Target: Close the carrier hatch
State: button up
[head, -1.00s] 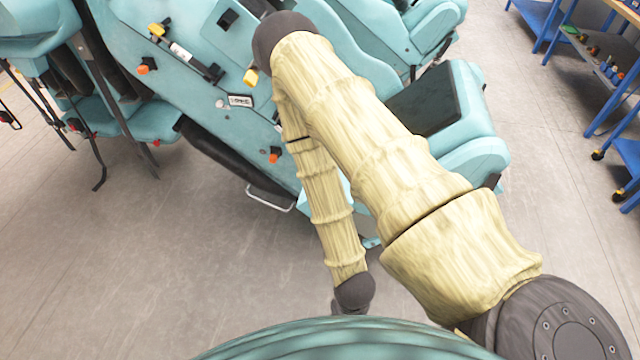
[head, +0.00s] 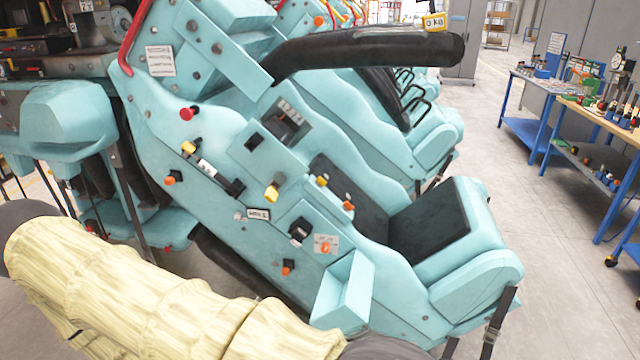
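The teal coaster carrier (head: 215,150) fills the middle of the head view, its side panel facing me. A small light-teal box-like flap (head: 343,290) stands out from the lower right of this panel, by the seat base. It looks like an open hatch, but I cannot tell for certain that it is the carrier hatch. Higher on the panel is a dark recess (head: 288,124) with parts inside. My pale arm crosses the lower left and covers the carrier's lower edge. My gripper is outside the picture.
A padded black restraint bar (head: 370,50) juts right above the seat (head: 430,222). Knobs and switches, including a red knob (head: 187,113), stick out of the panel. Blue-framed workbenches (head: 590,140) stand at the right. Grey floor (head: 560,270) is open between them and the carrier.

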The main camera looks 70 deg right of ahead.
aim_at(343, 301)
jog(key=k, duration=1.25)
jog(key=z, duration=1.85)
jog(key=i, duration=0.5)
jog(key=u, duration=0.1)
